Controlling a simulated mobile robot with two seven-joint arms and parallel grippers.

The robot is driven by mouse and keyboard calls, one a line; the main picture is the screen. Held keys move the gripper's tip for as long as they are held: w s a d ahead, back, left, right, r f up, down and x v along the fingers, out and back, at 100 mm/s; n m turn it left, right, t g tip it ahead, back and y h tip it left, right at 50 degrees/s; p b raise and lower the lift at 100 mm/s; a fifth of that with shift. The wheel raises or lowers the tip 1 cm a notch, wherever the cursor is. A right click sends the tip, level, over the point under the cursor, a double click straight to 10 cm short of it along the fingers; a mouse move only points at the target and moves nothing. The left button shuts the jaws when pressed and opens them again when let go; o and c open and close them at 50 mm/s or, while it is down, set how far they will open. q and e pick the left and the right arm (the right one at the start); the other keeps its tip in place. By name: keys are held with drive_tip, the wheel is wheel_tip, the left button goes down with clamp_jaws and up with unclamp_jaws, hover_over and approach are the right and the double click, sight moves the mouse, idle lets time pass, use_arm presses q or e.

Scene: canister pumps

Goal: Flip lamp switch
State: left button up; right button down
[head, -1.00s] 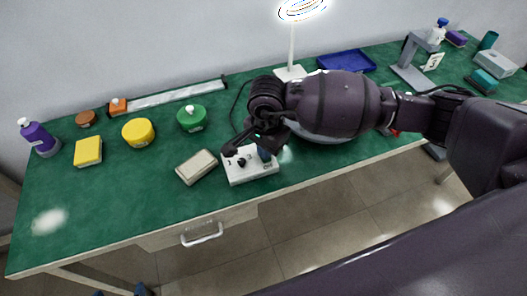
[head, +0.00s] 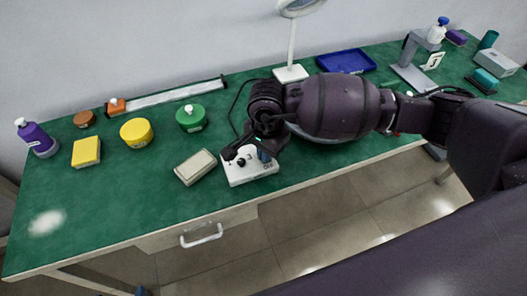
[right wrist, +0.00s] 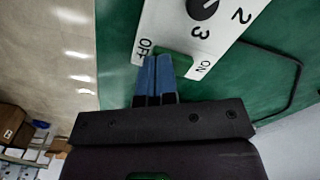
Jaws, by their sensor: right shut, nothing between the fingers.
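The lamp (head: 291,45) stands at the back of the table on a white base, and its ring head at the top edge is grey and unlit. The white control box (head: 236,176) lies near the front edge, with a black knob; the right wrist view shows its face (right wrist: 183,35) with the marks 2, 3, OFF and ON. My right gripper (right wrist: 158,58) is shut and empty, its blue fingertips at the box's edge between OFF and ON. A green patch (right wrist: 176,56) shows there; I cannot tell if it is the switch. My left gripper is not in view.
A beige block (head: 195,167) lies just left of the box. Green (head: 190,119), yellow (head: 137,132) and purple (head: 37,136) containers stand farther left. A blue tray (head: 346,62) and a grey stand (head: 409,75) are behind my right arm. The front left tabletop is clear.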

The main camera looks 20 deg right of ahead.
drive_tip(key=shift+f, duration=0.1)
drive_tip(key=shift+r+p, duration=0.35)
drive_tip(key=shift+r, duration=0.35)
drive_tip(key=shift+r+p, duration=1.3)
drive_tip(key=shift+r, duration=1.55)
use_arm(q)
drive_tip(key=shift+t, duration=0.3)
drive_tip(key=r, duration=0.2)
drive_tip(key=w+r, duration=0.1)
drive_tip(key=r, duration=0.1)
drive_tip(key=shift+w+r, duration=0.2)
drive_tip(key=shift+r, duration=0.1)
